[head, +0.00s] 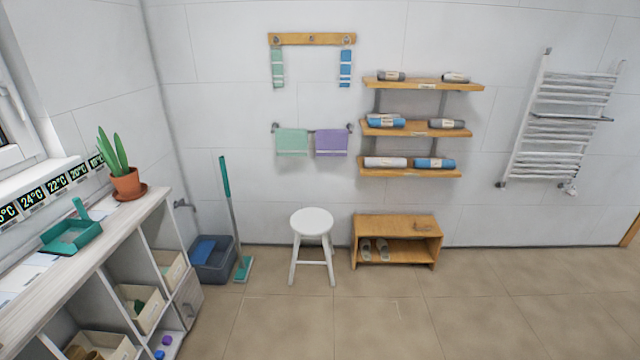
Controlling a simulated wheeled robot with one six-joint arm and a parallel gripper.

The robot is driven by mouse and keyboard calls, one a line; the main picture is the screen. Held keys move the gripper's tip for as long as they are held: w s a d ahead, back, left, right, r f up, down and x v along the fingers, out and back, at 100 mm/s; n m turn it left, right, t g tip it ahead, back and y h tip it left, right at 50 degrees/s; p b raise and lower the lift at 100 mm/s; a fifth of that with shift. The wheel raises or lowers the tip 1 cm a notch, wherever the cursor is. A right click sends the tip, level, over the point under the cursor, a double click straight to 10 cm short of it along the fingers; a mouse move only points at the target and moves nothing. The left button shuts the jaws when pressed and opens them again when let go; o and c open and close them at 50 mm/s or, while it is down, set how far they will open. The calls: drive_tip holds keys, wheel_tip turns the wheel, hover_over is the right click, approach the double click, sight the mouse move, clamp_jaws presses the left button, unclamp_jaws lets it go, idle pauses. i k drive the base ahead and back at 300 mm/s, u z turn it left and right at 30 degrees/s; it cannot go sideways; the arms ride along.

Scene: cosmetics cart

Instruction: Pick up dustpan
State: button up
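A teal dustpan (72,236) lies on top of the pale wooden shelf unit (108,228) at the left, with its handle standing up at the back. Papers lie close around it on the same top. My gripper does not show in the head view.
A potted plant (126,184) stands on the same top, further back. A broom (232,215) leans at the wall beside a grey bin (214,268). A white stool (312,222) and a wooden bench (400,226) stand along the back wall. The tiled floor in front is clear.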

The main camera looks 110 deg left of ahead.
sight(68, 237)
drive_tip(key=u, duration=4.5)
drive_tip(key=i, duration=3.05)
drive_tip(key=u, duration=3.35)
